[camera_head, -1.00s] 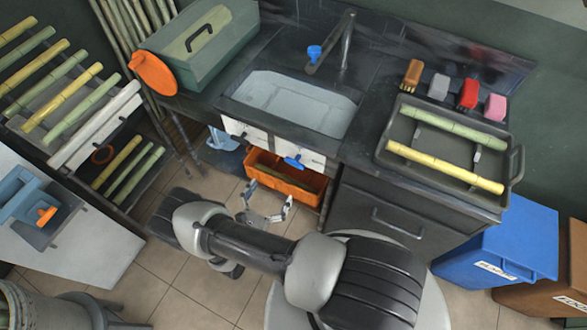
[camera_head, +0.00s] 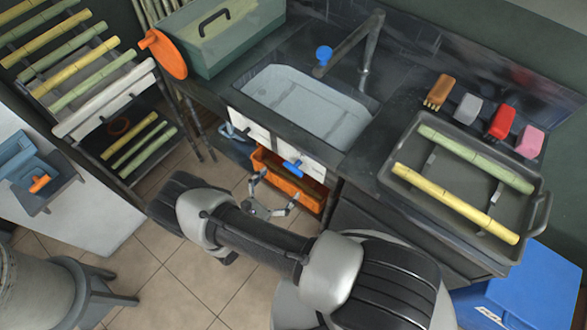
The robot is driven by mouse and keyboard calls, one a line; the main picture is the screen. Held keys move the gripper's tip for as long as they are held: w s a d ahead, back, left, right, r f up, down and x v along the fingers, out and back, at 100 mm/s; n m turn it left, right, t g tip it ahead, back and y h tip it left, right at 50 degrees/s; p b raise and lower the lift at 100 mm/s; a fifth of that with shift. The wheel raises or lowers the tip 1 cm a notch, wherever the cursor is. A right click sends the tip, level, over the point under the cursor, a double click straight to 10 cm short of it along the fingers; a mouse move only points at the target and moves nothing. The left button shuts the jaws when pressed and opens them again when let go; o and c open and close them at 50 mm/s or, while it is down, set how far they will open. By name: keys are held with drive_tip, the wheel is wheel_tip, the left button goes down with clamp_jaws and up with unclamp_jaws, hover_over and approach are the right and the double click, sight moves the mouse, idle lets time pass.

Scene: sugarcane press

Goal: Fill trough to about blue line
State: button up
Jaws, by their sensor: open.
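The trough (camera_head: 308,100) is a pale grey basin set in the dark counter. A faucet (camera_head: 368,50) with a blue knob (camera_head: 324,55) stands at its back right edge. I cannot make out a blue line inside the trough or tell whether it holds water. My gripper (camera_head: 276,187) is open and empty, low in front of the cabinet below the trough, with its fingers pointing toward the orange crate.
An orange crate (camera_head: 312,198) and a blue-handled valve (camera_head: 292,168) are below the trough. A green box (camera_head: 225,50) is left of the trough.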

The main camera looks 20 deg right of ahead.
sight(293, 168)
drive_tip(key=b+x, duration=0.1)
drive_tip(key=x, duration=0.6)
drive_tip(key=shift+d, duration=0.1)
drive_tip(key=shift+c, duration=0.5)
drive_tip(key=c, duration=1)
drive_tip(key=shift+f+n+b, duration=0.1)
drive_tip(key=shift+n+b, duration=0.25)
drive_tip(key=shift+n, duration=0.65)
